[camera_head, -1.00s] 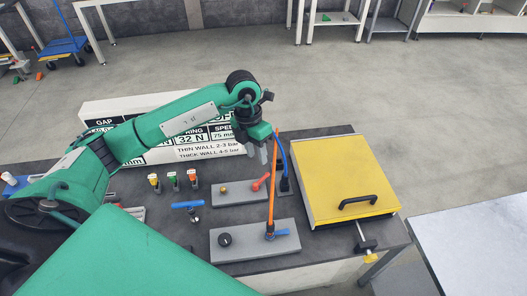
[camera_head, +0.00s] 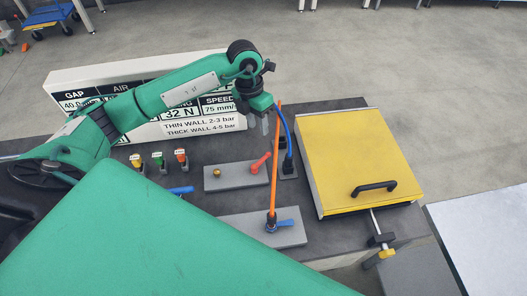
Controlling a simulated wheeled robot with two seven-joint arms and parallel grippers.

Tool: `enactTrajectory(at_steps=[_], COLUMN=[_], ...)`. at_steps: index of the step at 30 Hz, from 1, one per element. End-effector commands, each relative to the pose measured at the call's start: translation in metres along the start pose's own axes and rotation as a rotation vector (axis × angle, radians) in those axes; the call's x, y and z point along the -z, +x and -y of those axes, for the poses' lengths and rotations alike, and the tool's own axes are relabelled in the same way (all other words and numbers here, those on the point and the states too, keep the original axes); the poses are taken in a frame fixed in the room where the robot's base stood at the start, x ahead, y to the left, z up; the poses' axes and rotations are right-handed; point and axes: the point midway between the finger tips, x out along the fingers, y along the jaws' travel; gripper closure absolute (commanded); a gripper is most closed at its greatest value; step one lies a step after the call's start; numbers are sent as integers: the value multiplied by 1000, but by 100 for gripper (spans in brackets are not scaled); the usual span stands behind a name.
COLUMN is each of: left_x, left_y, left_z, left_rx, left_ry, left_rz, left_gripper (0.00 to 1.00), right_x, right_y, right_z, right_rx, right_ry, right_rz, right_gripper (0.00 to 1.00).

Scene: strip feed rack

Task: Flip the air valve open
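Two grey plates with levers are on the dark bench. The rear plate (camera_head: 231,180) carries a red lever (camera_head: 261,162) and a brass knob (camera_head: 217,173). The front plate (camera_head: 290,238) carries a blue lever (camera_head: 285,223) beside the foot of an upright orange hose (camera_head: 275,170). I cannot tell by label which lever is the air valve. My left gripper (camera_head: 259,124) points down above and behind the red lever, apart from it. Its two grey fingers look parted, with nothing between them. My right gripper is not in view.
A yellow-lidded box (camera_head: 358,158) with a black handle stands right of the plates. A white sign (camera_head: 205,128) stands along the back edge. Several coloured small pieces stand left of the rear plate. A blue hose (camera_head: 285,132) rises by the orange one.

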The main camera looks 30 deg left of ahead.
Motion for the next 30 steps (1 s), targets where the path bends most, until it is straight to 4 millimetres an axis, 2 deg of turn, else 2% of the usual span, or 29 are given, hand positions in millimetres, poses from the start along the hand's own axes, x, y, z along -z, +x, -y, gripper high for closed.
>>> enactTrajectory(at_steps=[12,18,23,30], left_x=[1,1,0,0], left_y=[82,112,123,125], left_z=[2,1,1,0], left_rx=[3,1,1,0], left_ry=[-1,0,1,1], left_rz=[-5,-2,0,0], left_gripper=[64,64,64,64], right_x=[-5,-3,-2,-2], right_y=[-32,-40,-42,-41], right_z=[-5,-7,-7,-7], right_rx=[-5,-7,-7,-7], right_ry=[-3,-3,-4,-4], right_rz=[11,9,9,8], right_gripper=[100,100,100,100])
